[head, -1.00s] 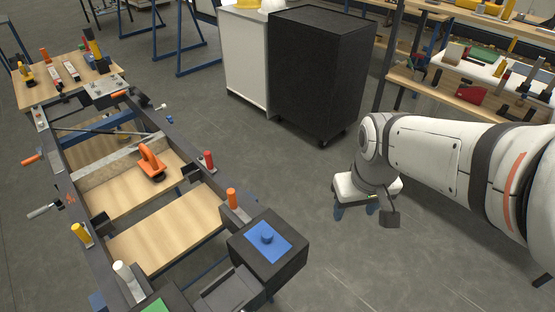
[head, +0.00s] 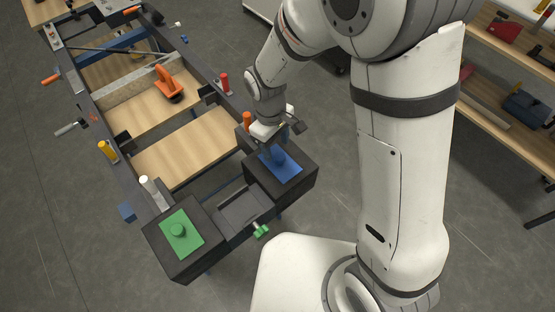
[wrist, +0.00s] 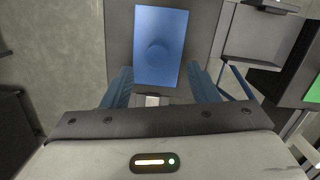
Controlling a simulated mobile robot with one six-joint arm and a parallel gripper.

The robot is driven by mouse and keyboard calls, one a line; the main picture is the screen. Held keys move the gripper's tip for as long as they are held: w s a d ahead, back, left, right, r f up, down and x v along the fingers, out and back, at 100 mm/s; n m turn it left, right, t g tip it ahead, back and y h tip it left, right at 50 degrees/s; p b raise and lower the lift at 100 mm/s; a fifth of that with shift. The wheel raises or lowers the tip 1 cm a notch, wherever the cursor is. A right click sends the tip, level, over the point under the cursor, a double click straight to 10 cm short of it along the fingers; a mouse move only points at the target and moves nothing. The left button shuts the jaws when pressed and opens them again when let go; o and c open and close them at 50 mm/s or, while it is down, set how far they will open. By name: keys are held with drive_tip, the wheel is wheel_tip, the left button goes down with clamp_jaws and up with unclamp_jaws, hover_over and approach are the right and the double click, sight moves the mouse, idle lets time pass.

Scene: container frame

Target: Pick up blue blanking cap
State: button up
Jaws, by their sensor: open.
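The blue blanking cap (wrist: 158,53) is a low round knob on a blue rectangular pad (wrist: 177,15). In the head view the same blue pad (head: 291,169) lies on a dark box at the near right corner of the frame. My gripper (head: 278,148) is over this pad, pointing down, and its blue fingers largely hide the cap there. In the wrist view my gripper (wrist: 161,82) is open, with one blue finger on each side below the cap in the picture. Nothing is between the fingers. I cannot tell the exact height left above the cap.
A green cap (head: 177,230) on a green pad sits on another dark box (head: 183,265) to the left. A dark tray (head: 243,208) lies between the boxes. An orange peg (head: 247,119) and a red peg (head: 224,82) stand on the frame rail close to my arm.

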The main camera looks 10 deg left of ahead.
sight(280, 156)
drive_tip(key=shift+s+d+f+p, duration=0.1)
drive_tip(key=shift+d+f+p, duration=0.1)
drive_tip(key=shift+f, duration=0.7)
drive_tip(key=shift+w+d+f+p, duration=0.1)
drive_tip(key=shift+d+f+p, duration=0.05)
drive_tip(key=shift+f, duration=0.75)
drive_tip(key=shift+s+d+f+p, duration=0.1)
drive_tip(key=shift+d+f+p, duration=0.1)
drive_tip(key=shift+f, duration=0.7)
drive_tip(key=c, duration=1.1)
drive_tip(key=shift+o, duration=0.2)
